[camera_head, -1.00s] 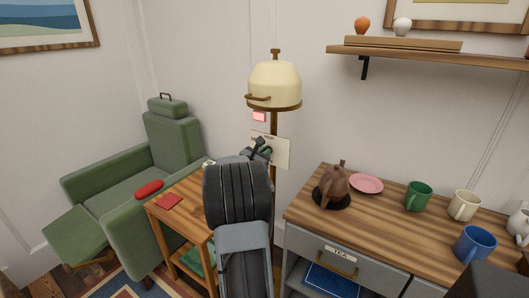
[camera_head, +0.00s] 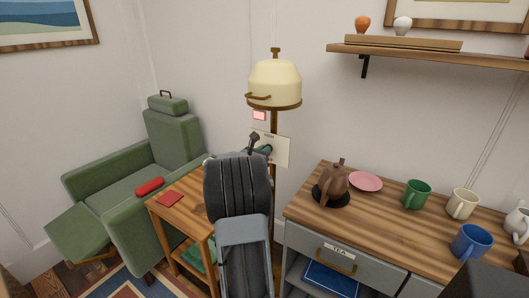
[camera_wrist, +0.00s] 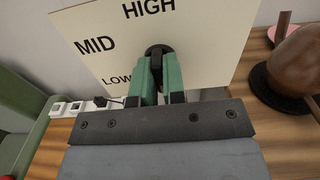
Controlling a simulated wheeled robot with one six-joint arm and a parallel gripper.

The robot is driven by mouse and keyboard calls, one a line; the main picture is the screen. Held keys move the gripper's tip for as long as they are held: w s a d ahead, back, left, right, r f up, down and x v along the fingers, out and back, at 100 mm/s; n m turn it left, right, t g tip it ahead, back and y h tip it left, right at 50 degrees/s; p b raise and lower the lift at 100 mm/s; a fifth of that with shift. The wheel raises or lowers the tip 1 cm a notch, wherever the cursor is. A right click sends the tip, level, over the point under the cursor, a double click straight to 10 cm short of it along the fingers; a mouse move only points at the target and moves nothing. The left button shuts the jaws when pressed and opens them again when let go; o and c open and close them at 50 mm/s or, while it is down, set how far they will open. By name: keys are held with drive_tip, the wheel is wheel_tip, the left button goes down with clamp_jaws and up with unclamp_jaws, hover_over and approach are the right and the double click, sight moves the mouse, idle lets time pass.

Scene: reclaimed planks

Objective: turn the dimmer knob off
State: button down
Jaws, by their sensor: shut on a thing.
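The dimmer knob (camera_wrist: 157,50) is a small dark round knob on a cream label plate (camera_wrist: 95,22). The plate also shows in the head view (camera_head: 280,150), on the lamp's post. HIGH, MID and LOW can be read in the wrist view; an OFF mark cannot be seen. My gripper (camera_wrist: 159,68) has green fingers closed on the knob. In the head view my gripper (camera_head: 264,149) is at the plate, partly hidden by my arm. The knob's pointer direction is hidden by the fingers. The floor lamp (camera_head: 275,82) has a cream shade above the plate.
A wooden side table (camera_head: 182,208) stands left of my arm, beside a green armchair (camera_head: 175,140). A counter (camera_head: 390,215) at right bears a brown teapot (camera_head: 334,180), a pink plate and mugs. A white power strip (camera_wrist: 72,107) lies near the label plate.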

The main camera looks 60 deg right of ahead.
drive_tip(key=c, duration=1.2)
unclamp_jaws()
drive_tip(key=shift+a, duration=0.1)
drive_tip(key=a, duration=1.3)
drive_tip(key=shift+a, duration=0.35)
